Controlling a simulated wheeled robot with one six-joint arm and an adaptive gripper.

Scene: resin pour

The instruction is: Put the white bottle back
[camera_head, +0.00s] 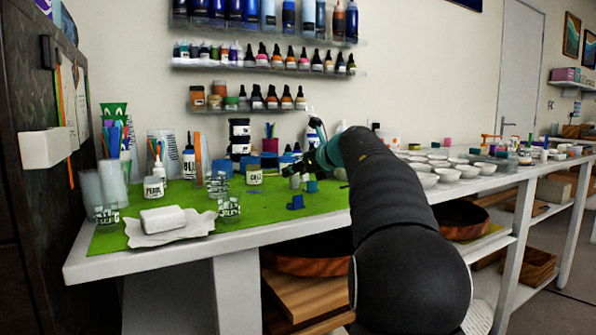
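I cannot tell which one is the task's white bottle. A white shape with a dark top (318,130) shows just behind my wrist, partly hidden. My gripper (296,171) is over the middle of the mat, small and partly covered by my own arm. Its fingers are too unclear to tell whether they are open, shut or holding anything.
The green mat (262,214) holds a white block on paper (164,220), clear cups (229,208), a labelled jar (254,175) and a blue piece (295,203). White bowls (423,179) crowd the right. Wall shelves (268,68) hold bottles. The mat's front middle is fairly clear.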

